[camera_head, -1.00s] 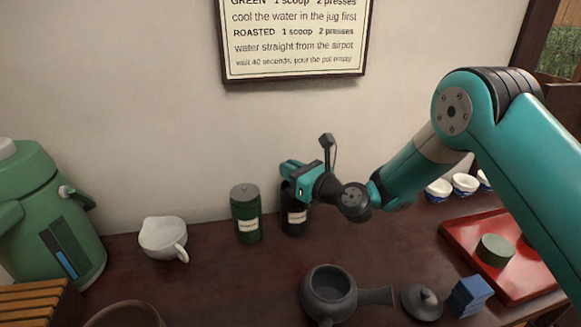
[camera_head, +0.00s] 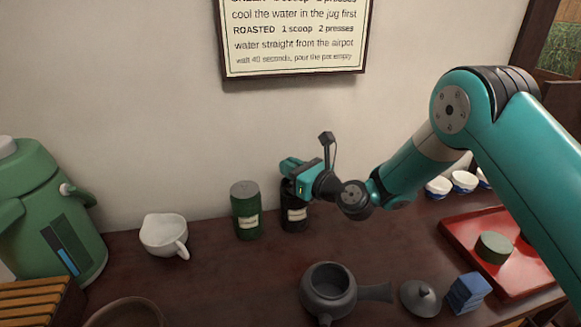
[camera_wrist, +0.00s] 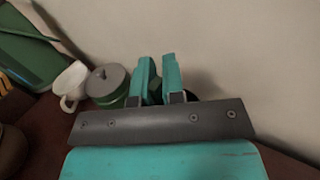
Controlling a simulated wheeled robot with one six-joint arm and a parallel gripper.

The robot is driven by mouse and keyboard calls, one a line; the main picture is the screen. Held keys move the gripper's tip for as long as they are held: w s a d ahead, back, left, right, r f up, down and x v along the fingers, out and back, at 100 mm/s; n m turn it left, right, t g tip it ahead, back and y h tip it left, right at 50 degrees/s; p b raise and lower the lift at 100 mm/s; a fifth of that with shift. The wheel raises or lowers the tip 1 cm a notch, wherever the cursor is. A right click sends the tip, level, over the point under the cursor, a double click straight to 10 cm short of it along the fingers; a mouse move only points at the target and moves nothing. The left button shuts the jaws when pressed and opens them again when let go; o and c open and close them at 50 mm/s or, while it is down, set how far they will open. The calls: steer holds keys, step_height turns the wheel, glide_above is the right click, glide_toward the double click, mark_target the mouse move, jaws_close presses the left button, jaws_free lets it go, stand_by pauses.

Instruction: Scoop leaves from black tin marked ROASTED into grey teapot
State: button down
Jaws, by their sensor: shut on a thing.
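The black tin (camera_head: 294,222) with a pale label stands near the wall, just right of the green tin (camera_head: 246,216). Its label is too small to read. My gripper (camera_head: 288,178) is shut at the black tin's top, seemingly on its lid, which the fingers hide. The wrist view shows the two teal fingers (camera_wrist: 158,82) close together, just right of the green tin's grey lid (camera_wrist: 106,78). The grey teapot (camera_head: 318,304) stands open at the front, its handle to the right. Its lid (camera_head: 421,298) lies beside it. I see no scoop.
A white jug (camera_head: 164,235) and green airpot (camera_head: 52,215) stand at left. A blue stack (camera_head: 468,294) lies near a red tray (camera_head: 461,236) bearing a dark green round thing (camera_head: 493,247). Several cups (camera_head: 464,181) stand behind. The table before the tins is clear.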

steer(key=shift+r+p, duration=2.05)
steer(key=shift+p, duration=0.1)
stand_by(1.2)
step_height(320, 180, up, 5)
steer(key=p, duration=0.4)
steer(key=shift+f+p, duration=0.15)
steer(key=shift+p, duration=0.15)
stand_by(1.0)
